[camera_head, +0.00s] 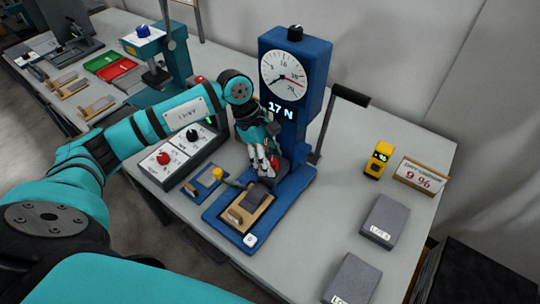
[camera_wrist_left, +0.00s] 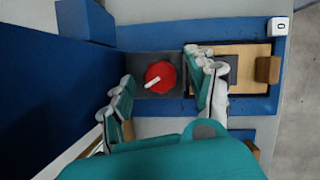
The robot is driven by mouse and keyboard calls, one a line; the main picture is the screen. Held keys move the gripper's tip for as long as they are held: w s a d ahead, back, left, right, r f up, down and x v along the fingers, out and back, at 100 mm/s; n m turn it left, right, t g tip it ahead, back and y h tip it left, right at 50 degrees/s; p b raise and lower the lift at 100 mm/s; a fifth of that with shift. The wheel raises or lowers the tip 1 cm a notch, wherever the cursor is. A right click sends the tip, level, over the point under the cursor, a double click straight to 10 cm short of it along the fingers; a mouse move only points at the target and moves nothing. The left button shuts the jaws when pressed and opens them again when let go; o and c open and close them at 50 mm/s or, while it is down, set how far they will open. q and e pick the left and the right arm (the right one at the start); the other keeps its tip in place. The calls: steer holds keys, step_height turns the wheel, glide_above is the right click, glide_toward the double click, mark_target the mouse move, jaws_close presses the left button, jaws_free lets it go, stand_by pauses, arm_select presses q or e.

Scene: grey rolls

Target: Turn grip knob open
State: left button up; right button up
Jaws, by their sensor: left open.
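The red grip knob (camera_wrist_left: 160,76) with a white pointer sits on a dark grey block in the left wrist view. The pointer slants down to the left. In the camera_head view a bit of the red knob (camera_head: 275,163) shows beside my fingers, at the blue force tester (camera_head: 317,70). My left gripper (camera_head: 263,167) is open and reaches down in front of the tester's column. In the left wrist view its fingers (camera_wrist_left: 164,86) stand on both sides of the knob, with visible gaps. The right gripper is not in view.
A control box (camera_head: 180,150) with knobs stands left. Grey blocks (camera_head: 384,222) and a yellow device (camera_head: 378,160) are right.

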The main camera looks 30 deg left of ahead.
arm_select(q)
steer(key=c, duration=1.1)
steer(key=shift+f+n+b, duration=0.15)
steer(key=shift+n+b, duration=0.45)
steer(key=shift+b, duration=0.05)
steer(key=shift+c, duration=0.2)
steer(key=shift+n+t+b, duration=0.4)
steer(key=shift+n+t, duration=0.2)
steer(key=shift+n, duration=0.3)
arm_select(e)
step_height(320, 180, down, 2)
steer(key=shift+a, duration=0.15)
arm_select(q)
steer(key=shift+r, duration=0.2)
